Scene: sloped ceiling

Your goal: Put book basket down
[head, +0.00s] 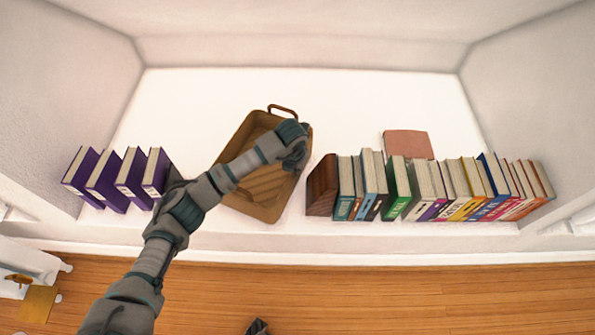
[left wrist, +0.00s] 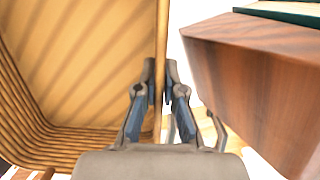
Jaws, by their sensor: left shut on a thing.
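The brown book basket (head: 265,208) is over the white shelf surface in the head view, turned at an angle, with a handle at its far end. It looks empty where I can see inside. My left gripper (head: 299,164) is at the basket's right side wall. In the left wrist view, the left gripper's fingers (left wrist: 160,78) are shut on the thin wall of the basket (left wrist: 80,60). I cannot tell whether the basket's base touches the shelf. A small dark part at the bottom edge of the head view looks like my right gripper (head: 257,327); its fingers are not clear.
A dark wooden block (head: 321,186) stands close to the basket's right, at the end of a long row of books (head: 398,188). A pinkish book (head: 407,144) lies behind them. Several purple binders (head: 130,178) stand at left. The white shelf (head: 200,105) is clear behind.

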